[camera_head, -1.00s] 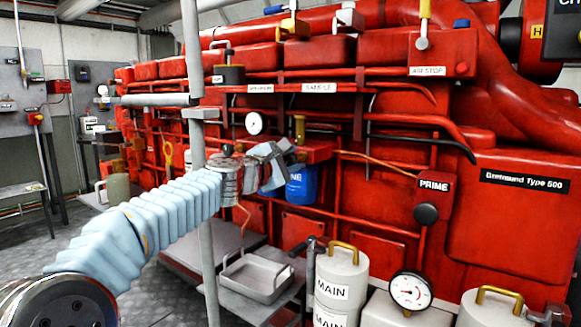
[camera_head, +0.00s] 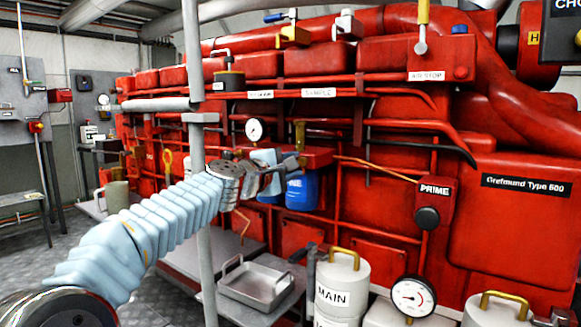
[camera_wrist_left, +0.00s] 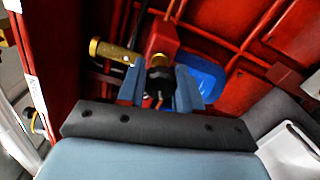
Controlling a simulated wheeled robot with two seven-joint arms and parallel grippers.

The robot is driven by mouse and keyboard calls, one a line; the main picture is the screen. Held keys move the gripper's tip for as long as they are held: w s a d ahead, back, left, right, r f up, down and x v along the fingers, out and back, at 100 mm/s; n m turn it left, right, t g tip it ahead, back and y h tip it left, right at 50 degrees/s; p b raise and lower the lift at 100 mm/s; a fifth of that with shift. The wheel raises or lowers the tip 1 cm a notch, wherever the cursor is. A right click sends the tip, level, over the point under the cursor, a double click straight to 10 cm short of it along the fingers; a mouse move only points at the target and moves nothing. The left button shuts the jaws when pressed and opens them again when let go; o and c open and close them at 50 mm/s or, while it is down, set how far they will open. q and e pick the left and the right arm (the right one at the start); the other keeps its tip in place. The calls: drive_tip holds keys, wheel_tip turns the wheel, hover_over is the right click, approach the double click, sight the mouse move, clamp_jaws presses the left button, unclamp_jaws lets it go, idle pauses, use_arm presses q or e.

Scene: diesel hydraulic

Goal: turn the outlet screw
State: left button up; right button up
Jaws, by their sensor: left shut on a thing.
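My left gripper (camera_head: 292,166) reaches in from the left to the side of the red engine. In the left wrist view its two blue-grey fingers (camera_wrist_left: 158,88) are closed around a dark knob-like part (camera_wrist_left: 158,77), which appears to be the outlet screw. This part sits at the end of a red block (camera_wrist_left: 162,40), and the fingers hide much of it. In the head view the gripper covers the screw, and the red block (camera_head: 318,157) shows just beyond it. My right gripper is in neither view.
A blue container (camera_head: 303,192) hangs just below the gripper; a brass cylinder (camera_head: 300,134) stands above it. A grey vertical post (camera_head: 194,70) is close to my forearm. A metal tray (camera_head: 256,284) lies below, with a white MAIN canister (camera_head: 342,288) to its right.

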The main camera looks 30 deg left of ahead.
use_arm(q)
drive_tip(key=o, duration=1)
drive_tip(key=shift+s, duration=0.15)
drive_tip(key=s, duration=0.4)
drive_tip(key=s+b, duration=0.1)
drive_tip(key=s, duration=0.4)
drive_tip(key=s+a+b, duration=0.1)
drive_tip(key=s, duration=0.3)
drive_tip(key=shift+s, duration=0.25)
